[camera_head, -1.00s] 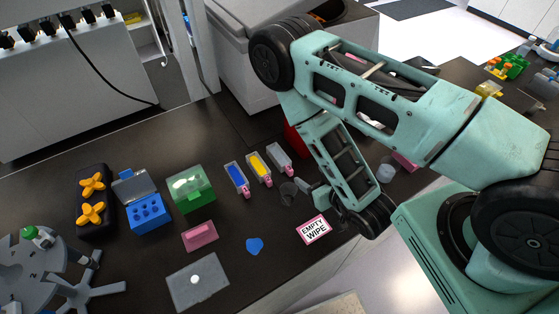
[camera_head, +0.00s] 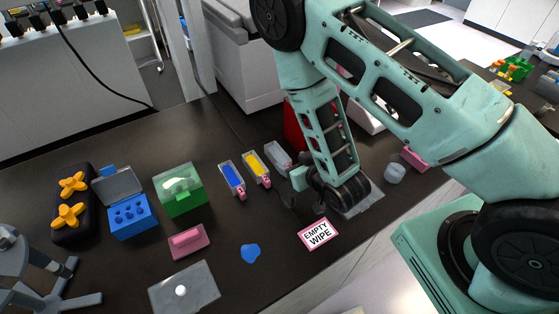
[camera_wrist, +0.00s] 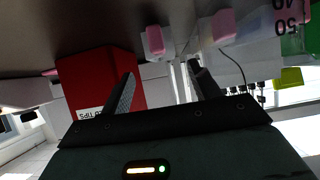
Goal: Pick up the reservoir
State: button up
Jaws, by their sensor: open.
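Three narrow reservoirs stand side by side on the dark counter in the head view, each with a pink tab at its near end. One holds blue (camera_head: 231,177), one yellow (camera_head: 256,166), and one looks clear or grey (camera_head: 278,156). My gripper (camera_head: 287,193) is low over the counter, just in front of the clear and yellow ones. In the wrist view my gripper (camera_wrist: 162,72) is open, with nothing between its fingers. A pink tab (camera_wrist: 154,42) shows beyond the fingertips, and another pink tab (camera_wrist: 223,27) is to the right. I cannot tell whether a finger touches anything.
A red tips box (camera_wrist: 100,82) stands close beside the left finger. A green box (camera_head: 180,190), a blue rack (camera_head: 131,217) and a pink block (camera_head: 188,240) are left of the reservoirs. An "EMPTY WIPE" card (camera_head: 318,234) lies in front, with bare counter around it.

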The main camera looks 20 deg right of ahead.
aim_at(284, 158)
jog(key=p+x, duration=0.1)
jog(key=x, duration=0.1)
jog(key=p+x, duration=0.1)
jog(key=x, duration=0.1)
jog(key=shift+w+a+r+p, duration=0.1)
jog(key=shift+a+r+p, duration=0.1)
jog(key=shift+p, duration=0.2)
jog(key=shift+w+f, duration=0.3)
jog(key=c, duration=1.1)
